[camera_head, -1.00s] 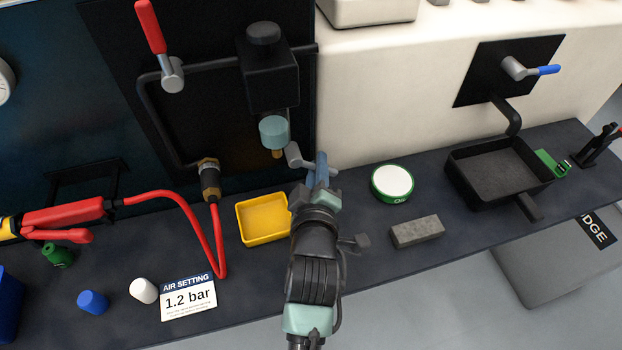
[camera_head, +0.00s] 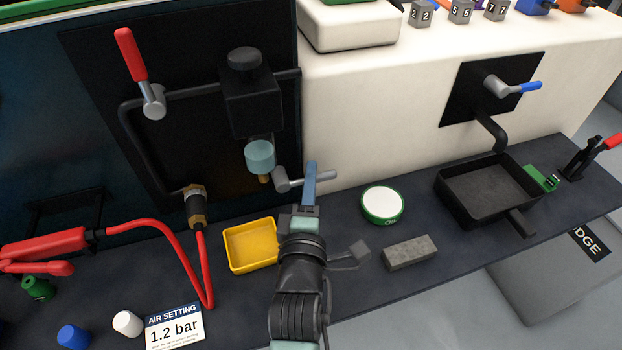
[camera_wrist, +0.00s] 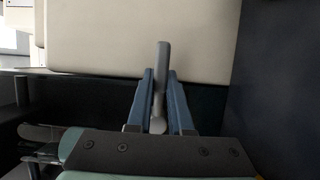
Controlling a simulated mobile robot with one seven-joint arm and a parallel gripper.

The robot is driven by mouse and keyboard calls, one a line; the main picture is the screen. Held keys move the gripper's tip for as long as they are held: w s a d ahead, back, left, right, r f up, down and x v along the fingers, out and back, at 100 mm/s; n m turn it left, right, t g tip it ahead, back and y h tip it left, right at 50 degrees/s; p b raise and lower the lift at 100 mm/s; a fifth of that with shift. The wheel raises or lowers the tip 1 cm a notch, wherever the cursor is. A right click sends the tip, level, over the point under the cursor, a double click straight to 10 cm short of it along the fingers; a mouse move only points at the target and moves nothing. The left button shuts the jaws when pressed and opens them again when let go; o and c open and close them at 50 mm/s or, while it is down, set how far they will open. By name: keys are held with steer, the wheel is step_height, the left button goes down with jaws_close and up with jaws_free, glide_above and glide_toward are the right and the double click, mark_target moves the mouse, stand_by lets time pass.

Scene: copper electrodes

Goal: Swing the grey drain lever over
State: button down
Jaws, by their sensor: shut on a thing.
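The grey drain lever (camera_head: 322,177) sticks out to the right, nearly level in the picture, from its hub just below the teal-grey bowl (camera_head: 260,155) with a brass tip. My gripper (camera_head: 310,172) is at the lever, its blue fingers on either side of the bar. In the wrist view the grey lever (camera_wrist: 162,75) runs between the two fingers (camera_wrist: 160,90) and stands out past their tips. The gripper is shut on it. The fingers hide part of the bar in the head view.
A yellow tray (camera_head: 251,267) sits on the dark bench below the bowl. A green-rimmed white disc (camera_head: 382,203) and a grey block (camera_head: 410,252) lie right of my arm. A red-handled valve (camera_head: 131,55) is at upper left; a red hose (camera_head: 207,275) runs left.

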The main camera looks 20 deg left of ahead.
stand_by(0.4)
steer(key=c, duration=0.8)
jaws_free()
steer(key=p+v, duration=0.1)
steer(key=v, duration=1.2)
